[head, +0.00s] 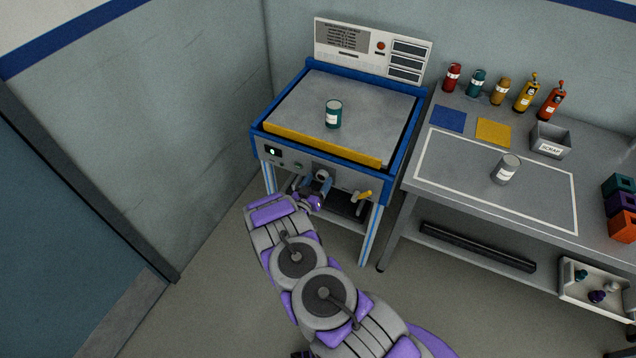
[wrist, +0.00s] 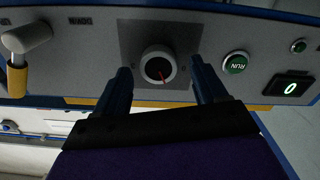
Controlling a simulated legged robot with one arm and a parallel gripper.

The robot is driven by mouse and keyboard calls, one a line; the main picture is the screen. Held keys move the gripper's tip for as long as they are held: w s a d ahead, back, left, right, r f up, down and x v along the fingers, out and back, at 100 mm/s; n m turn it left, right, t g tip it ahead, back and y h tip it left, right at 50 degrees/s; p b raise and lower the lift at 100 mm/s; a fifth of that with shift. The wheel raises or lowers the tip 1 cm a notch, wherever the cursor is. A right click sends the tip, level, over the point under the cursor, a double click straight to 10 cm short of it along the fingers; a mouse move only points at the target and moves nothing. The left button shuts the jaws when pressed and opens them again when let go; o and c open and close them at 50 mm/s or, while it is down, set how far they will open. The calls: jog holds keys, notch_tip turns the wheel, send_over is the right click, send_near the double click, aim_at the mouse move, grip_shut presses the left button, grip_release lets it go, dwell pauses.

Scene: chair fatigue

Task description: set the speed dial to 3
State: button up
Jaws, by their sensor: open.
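The speed dial (wrist: 151,56) is a round light knob with a dark face and a red pointer line. It sits on a dark grey plate on the machine's front panel. In the wrist view the pointer slants down and slightly right; I cannot read any scale numbers. My gripper (wrist: 161,70) is open, one finger on each side of the dial, with a visible gap on both sides. In the head view my gripper (head: 312,199) is at the front panel, just below the dial (head: 322,174).
A lit display (wrist: 291,87) shows 0 beside the green RUN button (wrist: 235,62). A yellow-handled lever (head: 364,195) is on the panel's other side. A teal can (head: 333,113) stands on the machine top (head: 375,105). A workbench (head: 470,225) stands to the right.

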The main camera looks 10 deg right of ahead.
jog(key=shift+w+d, duration=0.15)
jog(key=shift+w, duration=0.1)
jog(key=shift+c, duration=0.2)
jog(key=c, duration=1)
